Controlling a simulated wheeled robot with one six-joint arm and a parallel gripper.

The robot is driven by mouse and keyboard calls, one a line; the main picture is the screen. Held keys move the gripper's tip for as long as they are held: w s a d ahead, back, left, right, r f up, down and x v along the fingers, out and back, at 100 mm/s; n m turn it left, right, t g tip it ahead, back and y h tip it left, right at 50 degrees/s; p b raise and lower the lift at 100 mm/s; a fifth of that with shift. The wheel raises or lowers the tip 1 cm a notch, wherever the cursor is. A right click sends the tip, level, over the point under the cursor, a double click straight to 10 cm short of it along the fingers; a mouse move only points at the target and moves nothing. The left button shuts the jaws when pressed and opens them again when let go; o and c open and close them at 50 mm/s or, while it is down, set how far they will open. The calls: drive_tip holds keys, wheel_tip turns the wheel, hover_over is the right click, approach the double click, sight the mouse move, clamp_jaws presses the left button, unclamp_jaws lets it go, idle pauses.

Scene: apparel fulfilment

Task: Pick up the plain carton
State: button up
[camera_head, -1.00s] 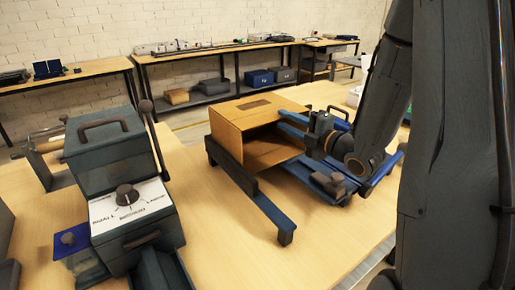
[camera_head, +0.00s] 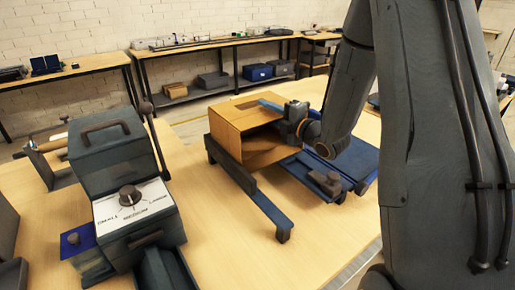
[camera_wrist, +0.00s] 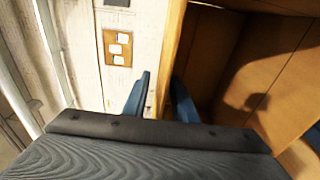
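The plain carton (camera_head: 225,122) is a brown open-ended box lying on the wooden table, its open end facing my arm. It sits in a dark frame with blue parts. My gripper (camera_head: 268,106) is at its upper right edge, with one blue finger along the top panel; the other finger is hidden in the head view. In the wrist view, the carton (camera_wrist: 240,75) fills the right side. My gripper's two blue fingers (camera_wrist: 160,85) stand apart, with the carton's wall edge between them. One finger is outside and the other inside. A gap shows beside the outer finger.
A blue board (camera_head: 352,165) with a dark clamp block lies right of the carton. A dark machine with a dial (camera_head: 130,196) stands at the left. Bare tabletop (camera_head: 225,220) lies in front. Back benches (camera_head: 215,43) hold bins below.

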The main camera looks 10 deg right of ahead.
clamp_jaws()
idle(1.3)
